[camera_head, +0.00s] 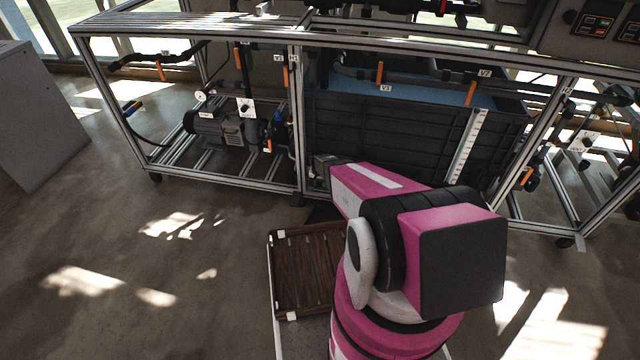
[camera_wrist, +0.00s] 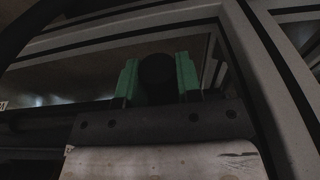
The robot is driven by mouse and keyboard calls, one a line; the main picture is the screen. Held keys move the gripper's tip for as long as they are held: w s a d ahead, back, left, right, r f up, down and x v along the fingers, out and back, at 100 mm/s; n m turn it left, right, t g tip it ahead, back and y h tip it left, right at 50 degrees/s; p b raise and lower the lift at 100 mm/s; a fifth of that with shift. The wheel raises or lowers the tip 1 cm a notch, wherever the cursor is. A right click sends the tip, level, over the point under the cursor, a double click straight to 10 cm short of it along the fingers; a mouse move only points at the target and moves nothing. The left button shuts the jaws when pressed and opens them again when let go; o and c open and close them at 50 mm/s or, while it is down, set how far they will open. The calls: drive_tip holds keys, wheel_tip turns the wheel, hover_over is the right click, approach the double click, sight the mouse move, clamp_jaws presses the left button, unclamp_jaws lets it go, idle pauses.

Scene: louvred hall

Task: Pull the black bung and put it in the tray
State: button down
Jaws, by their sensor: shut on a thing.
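In the wrist view my gripper (camera_wrist: 158,80) has its two green fingers on either side of a dark round thing, the black bung (camera_wrist: 157,72), and is shut on it. Whether the bung is still seated in anything is too dark to tell. In the head view my gripper is hidden behind my pink arm, which reaches to the lower front of the frame near the middle post. The brown slatted tray (camera_head: 308,268) lies low in front of the rig, left of my arm. Its visible slats are bare; my arm hides its right side.
A metal-profile frame (camera_head: 297,120) holds a dark tank (camera_head: 390,135) of blue liquid, a pump (camera_head: 215,127) and pipes with orange-handled valves (camera_head: 379,72). A grey cabinet (camera_head: 40,115) stands at the left. The floor left of the tray is clear.

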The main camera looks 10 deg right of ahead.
drive_tip(key=shift+s+a, duration=0.3)
drive_tip(key=shift+s, duration=0.4)
drive_tip(key=shift+s+a, duration=0.3)
drive_tip(key=shift+s, duration=0.35)
drive_tip(key=s, duration=0.1)
drive_tip(key=s+a, duration=0.1)
drive_tip(key=s, duration=0.1)
drive_tip(key=s+a, duration=0.1)
drive_tip(key=s, duration=0.1)
idle(0.5)
